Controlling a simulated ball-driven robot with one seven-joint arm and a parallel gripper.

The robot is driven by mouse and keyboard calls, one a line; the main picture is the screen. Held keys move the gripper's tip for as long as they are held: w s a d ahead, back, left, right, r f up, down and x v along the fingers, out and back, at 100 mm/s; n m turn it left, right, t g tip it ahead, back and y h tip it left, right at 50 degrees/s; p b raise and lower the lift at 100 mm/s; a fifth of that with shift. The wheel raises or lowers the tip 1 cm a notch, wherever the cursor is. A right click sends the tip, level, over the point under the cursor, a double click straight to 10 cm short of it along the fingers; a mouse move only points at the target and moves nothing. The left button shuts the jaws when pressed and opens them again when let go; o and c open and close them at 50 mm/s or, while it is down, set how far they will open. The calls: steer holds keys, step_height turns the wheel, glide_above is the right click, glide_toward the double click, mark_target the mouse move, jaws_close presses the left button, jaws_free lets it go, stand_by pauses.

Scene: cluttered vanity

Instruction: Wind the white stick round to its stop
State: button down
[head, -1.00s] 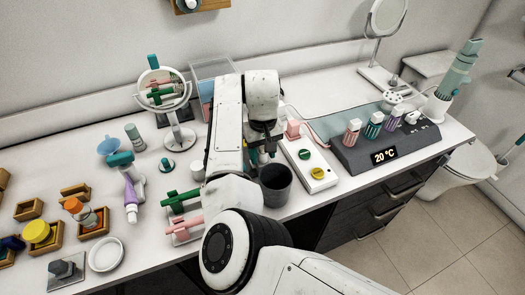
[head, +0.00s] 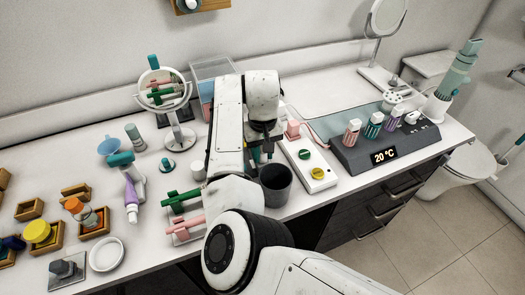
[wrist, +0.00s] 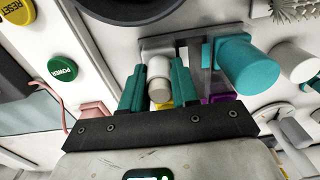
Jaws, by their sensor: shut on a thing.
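The white stick (wrist: 159,72) stands between the two teal fingers of my gripper (wrist: 158,88) in the wrist view. The fingers are shut on it, one on each side. Its pale round end faces the camera, and its far end meets a grey bracket (wrist: 155,45). In the head view my gripper (head: 258,150) is low behind the dark cup, and my arm hides the stick there. The wrist view does not show clearly how far the stick is turned.
A teal cylinder (wrist: 248,66) and a white one (wrist: 290,62) sit close to the right of my fingers. A dark cup (head: 275,184) stands right beside my gripper. A white box with green and yellow buttons (head: 306,164) lies to the right. A round mirror (head: 164,90) stands behind left.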

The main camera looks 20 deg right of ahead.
steer(key=shift+m, duration=0.4)
steer(key=m+p, duration=0.2)
steer(key=m, duration=0.3)
steer(key=shift+r, duration=0.1)
steer(key=m+p, duration=0.1)
steer(key=m, duration=0.5)
steer(key=shift+m, duration=0.3)
steer(key=m, duration=0.6)
steer(key=shift+p, duration=0.3)
steer(key=m, duration=0.6)
steer(key=shift+m, duration=0.3)
steer(key=c, duration=0.8)
jaws_free()
